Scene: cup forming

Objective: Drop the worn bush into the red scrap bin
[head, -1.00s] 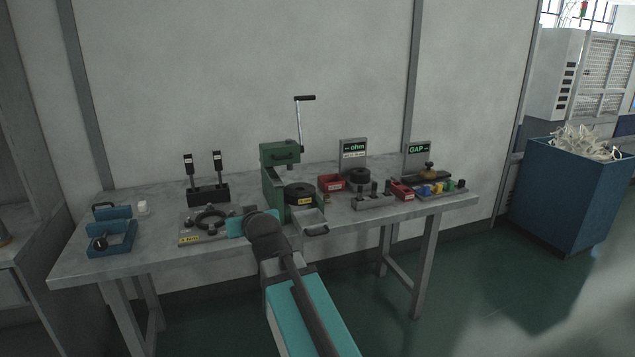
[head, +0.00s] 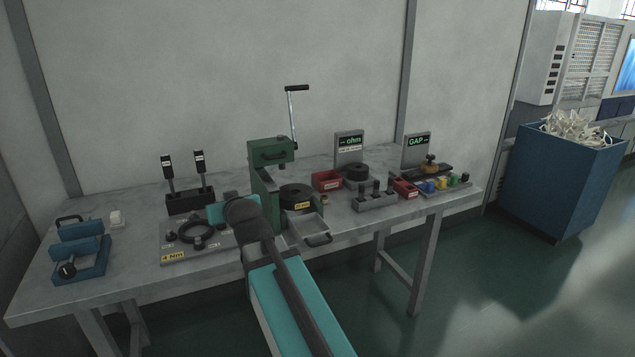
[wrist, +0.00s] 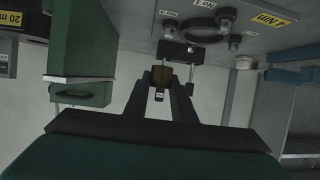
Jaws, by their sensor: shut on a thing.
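My gripper (wrist: 162,86) is shut on a small brownish piece, seen end-on between the fingers in the wrist view; it looks like the worn bush (wrist: 162,74). In the head view my own arm hides the gripper and the piece. A red bin (head: 327,180) with a pale label stands on the bench just right of the green press. A second, smaller red bin (head: 405,188) stands farther right, near the GAP display. I cannot read either label, so I cannot tell which is the scrap bin. Both are apart from my arm.
The green press (head: 268,180) with its raised crank stands mid-bench, an open drawer (head: 313,232) at its front. A clamp plate (head: 172,253), upright black-handled tools (head: 190,200) and a blue fixture (head: 80,262) are at left. A block with black pegs (head: 375,202) stands between the red bins.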

